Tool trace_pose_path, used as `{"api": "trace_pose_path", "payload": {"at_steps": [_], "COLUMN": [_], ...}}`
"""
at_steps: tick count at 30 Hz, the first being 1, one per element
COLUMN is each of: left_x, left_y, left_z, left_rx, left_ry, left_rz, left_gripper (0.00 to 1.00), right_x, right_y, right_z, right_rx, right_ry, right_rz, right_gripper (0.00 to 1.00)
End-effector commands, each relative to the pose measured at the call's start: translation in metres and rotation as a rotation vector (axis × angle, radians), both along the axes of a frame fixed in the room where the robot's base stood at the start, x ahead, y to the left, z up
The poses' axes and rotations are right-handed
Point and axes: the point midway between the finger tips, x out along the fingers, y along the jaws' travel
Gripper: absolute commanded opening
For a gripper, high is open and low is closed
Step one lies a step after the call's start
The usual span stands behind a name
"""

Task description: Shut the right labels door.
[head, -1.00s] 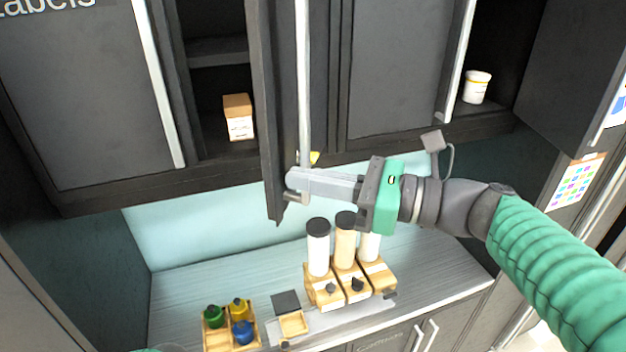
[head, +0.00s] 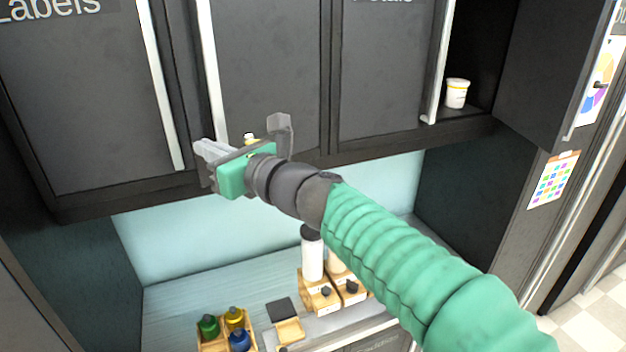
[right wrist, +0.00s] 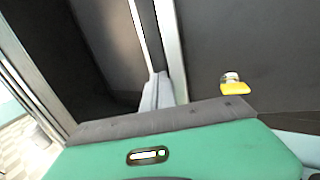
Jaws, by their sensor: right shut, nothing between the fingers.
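The right labels door (head: 268,70) is a dark panel with a pale vertical handle (head: 211,75) on its left edge. It looks almost flush with the cabinet front; a dark strip shows between it and the left labels door (head: 85,100), and I cannot tell whether it is fully shut. My right gripper (head: 203,150) is shut and empty, at the lower end of that handle. In the right wrist view its fingers (right wrist: 157,92) overlap the handle's lower end (right wrist: 169,50); contact is unclear. My left gripper is out of view.
A neighbouring door (head: 385,75) stands right of it, beside an open compartment with a white tub (head: 457,93). Below, the counter (head: 170,290) holds a bottle rack (head: 212,343) and dispensers (head: 312,260). A small yellow-and-white item (right wrist: 233,84) shows near the gripper.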

Motion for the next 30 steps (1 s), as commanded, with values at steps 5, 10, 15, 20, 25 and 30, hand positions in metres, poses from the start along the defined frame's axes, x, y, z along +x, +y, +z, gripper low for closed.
{"api": "trace_pose_path", "payload": {"at_steps": [5, 10, 15, 20, 25, 30], "left_x": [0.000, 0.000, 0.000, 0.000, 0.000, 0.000], "left_y": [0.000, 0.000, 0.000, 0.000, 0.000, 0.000], "left_z": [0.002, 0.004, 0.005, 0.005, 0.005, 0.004], "left_rx": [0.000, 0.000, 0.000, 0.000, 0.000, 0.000], "left_ry": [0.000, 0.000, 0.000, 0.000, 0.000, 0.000], "left_rz": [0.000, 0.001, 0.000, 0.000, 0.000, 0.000], "left_gripper": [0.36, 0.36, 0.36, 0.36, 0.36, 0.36], "right_x": [0.021, 0.034, 0.039, 0.040, 0.039, 0.038], "right_y": [0.020, 0.028, 0.031, 0.032, 0.032, 0.032], "right_z": [0.000, 0.000, 0.000, 0.000, 0.000, 0.000], "right_rx": [-0.001, -0.001, 0.000, -0.001, -0.002, -0.001], "right_ry": [0.001, 0.001, 0.000, 0.001, 0.000, 0.000], "right_rz": [-0.051, -0.051, -0.050, -0.050, -0.050, -0.049], "right_gripper": [0.00, 0.00, 0.00, 0.00, 0.00, 0.00]}}
